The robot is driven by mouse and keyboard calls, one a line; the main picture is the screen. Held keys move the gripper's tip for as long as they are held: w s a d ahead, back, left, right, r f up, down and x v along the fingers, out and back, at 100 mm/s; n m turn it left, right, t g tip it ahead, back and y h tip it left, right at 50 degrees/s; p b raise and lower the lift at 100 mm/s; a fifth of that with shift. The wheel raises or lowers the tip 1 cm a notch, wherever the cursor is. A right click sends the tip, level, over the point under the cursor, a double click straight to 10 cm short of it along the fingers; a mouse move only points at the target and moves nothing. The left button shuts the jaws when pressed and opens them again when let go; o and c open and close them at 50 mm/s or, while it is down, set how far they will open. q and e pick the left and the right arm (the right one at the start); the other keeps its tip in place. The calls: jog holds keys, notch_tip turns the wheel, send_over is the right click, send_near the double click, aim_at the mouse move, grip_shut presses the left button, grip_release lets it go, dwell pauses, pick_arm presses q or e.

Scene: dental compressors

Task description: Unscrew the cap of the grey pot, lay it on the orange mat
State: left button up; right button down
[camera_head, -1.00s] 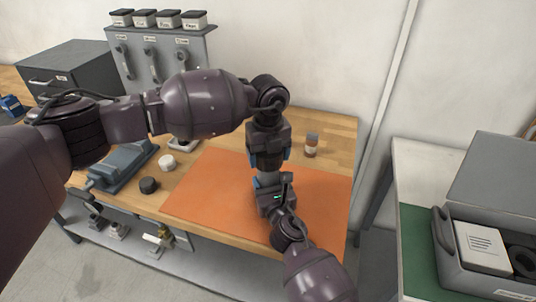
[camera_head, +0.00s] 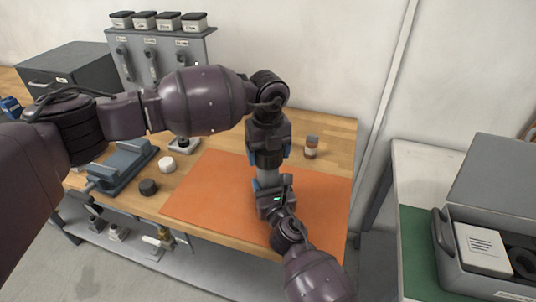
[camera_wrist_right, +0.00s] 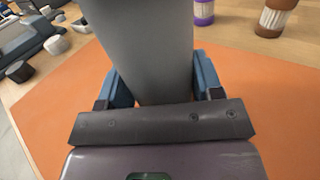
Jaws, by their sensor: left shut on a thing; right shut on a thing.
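The grey pot (camera_head: 267,174) stands upright above the orange mat (camera_head: 205,190), between my two grippers. My right gripper (camera_head: 268,187) is shut on its body from the front; in the right wrist view the pot (camera_wrist_right: 145,55) fills the space between the blue fingers (camera_wrist_right: 158,88). My left gripper (camera_head: 268,157) points down over the pot's top and is shut around the cap, which its fingers hide. The pot's top runs out of the right wrist view. Whether the pot's base touches the mat is hidden.
A small brown-and-white jar (camera_head: 311,147) stands right of my left gripper. A white round piece (camera_head: 167,164) and a black one (camera_head: 148,187) lie left of the mat, near a grey-blue vice-like fixture (camera_head: 122,165). The mat's left part is bare.

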pick_arm(q)
jog(key=shift+r, duration=0.5)
jog(key=shift+r, duration=1.95)
pick_arm(e)
jog(key=shift+c, duration=0.9)
grip_release()
jog(key=shift+s, duration=0.1)
